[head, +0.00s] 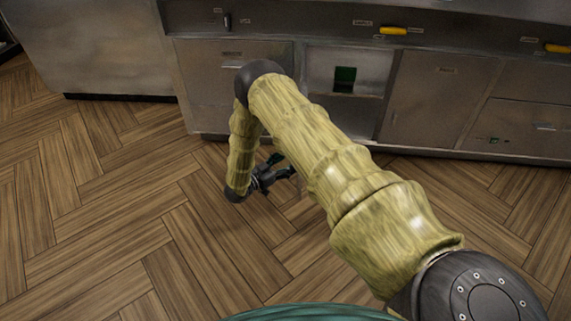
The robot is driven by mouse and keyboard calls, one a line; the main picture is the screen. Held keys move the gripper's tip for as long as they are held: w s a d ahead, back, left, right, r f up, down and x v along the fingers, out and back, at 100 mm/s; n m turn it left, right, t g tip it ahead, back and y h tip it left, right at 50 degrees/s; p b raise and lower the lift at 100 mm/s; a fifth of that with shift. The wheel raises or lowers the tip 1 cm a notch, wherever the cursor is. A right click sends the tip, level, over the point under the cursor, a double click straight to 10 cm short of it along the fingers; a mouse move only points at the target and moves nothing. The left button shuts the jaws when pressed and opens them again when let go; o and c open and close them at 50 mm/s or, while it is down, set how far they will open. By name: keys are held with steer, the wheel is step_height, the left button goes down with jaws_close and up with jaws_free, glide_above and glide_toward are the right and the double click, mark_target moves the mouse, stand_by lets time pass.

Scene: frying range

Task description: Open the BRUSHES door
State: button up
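A steel cabinet front runs along the back in the head view. A closed steel door (437,103) with a small label is right of centre. Another closed panel (205,72) with a label is at left, partly behind my arm. The labels are too small to read, so I cannot tell which is the BRUSHES door. My gripper (286,165) hangs low over the wood floor in front of the cabinet. Its dark fingers look spread apart with nothing between them, and it touches no door.
An open niche (344,106) with a dark green patch lies between the two panels. Yellow handles (394,31) are on the upper front. Drawers (523,122) are at far right. The wood floor (90,210) at left is clear.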

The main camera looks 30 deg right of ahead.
steer(key=shift+w+a+r, duration=0.1)
steer(key=shift+w+r, duration=0.1)
steer(key=shift+c, duration=0.5)
steer(key=shift+a, duration=0.2)
steer(key=shift+c, duration=0.4)
steer(key=a, duration=0.4)
steer(key=s+a, duration=0.1)
steer(key=a, duration=0.6)
steer(key=shift+s+a+f, duration=0.2)
steer(key=shift+s+a, duration=0.05)
steer(key=shift+a, duration=0.1)
steer(key=shift+c, duration=0.2)
